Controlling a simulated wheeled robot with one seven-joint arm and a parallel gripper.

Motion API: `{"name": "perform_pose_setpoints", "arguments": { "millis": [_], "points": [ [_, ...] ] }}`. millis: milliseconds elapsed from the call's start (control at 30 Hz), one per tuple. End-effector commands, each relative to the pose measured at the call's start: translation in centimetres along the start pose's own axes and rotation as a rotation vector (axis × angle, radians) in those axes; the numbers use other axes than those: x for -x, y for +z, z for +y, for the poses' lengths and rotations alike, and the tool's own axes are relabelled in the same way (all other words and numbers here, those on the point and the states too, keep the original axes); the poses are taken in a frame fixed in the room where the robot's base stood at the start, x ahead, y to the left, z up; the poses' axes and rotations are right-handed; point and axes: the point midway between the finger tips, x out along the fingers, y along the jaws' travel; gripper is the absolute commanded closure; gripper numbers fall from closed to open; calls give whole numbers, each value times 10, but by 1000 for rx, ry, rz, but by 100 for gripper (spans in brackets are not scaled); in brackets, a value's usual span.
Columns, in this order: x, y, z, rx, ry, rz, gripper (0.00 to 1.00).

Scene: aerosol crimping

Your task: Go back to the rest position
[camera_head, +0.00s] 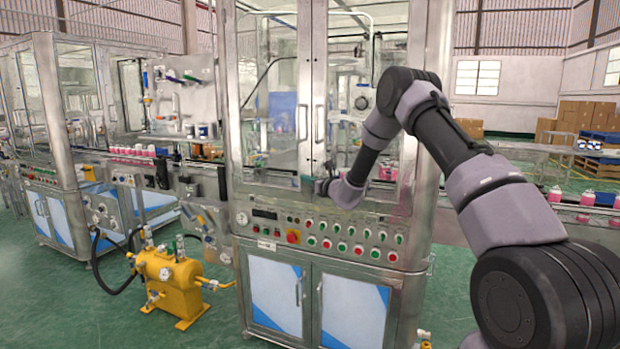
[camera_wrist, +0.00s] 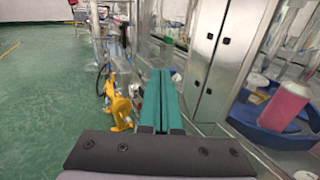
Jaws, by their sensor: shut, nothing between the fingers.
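My gripper (camera_wrist: 163,78) shows in the wrist view as two teal fingers lying side by side, shut with nothing between them. In the head view my arm reaches from the right to the middle machine (camera_head: 267,190). The wrist end, with my gripper (camera_head: 322,186), is small and dark there, just above the front control panel (camera_head: 330,238) and near the glass doors. I cannot tell from the head view whether it touches the machine.
A pink can (camera_wrist: 286,106) sits on a blue holder (camera_wrist: 257,122) at the right of the wrist view. A yellow tank (camera_head: 167,283) stands on the floor left of the machine. A conveyor with pink cans (camera_head: 586,199) runs at the right. Green floor (camera_wrist: 40,90) is open at left.

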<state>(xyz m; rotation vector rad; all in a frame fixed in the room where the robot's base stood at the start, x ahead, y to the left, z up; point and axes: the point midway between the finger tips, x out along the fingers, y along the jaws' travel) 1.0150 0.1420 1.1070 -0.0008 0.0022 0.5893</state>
Motion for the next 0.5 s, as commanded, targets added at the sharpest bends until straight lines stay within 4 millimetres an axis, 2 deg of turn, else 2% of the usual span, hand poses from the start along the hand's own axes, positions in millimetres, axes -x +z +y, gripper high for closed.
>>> {"name": "perform_pose_setpoints", "arguments": {
  "millis": [100,333,433,500],
  "points": [
    [10,0,19,0,4,1,100],
    [21,2,38,2,5,-1,100],
    [26,20,47,34,40,-9,100],
    [32,46,58,84,96,-17,100]
  ]
}}
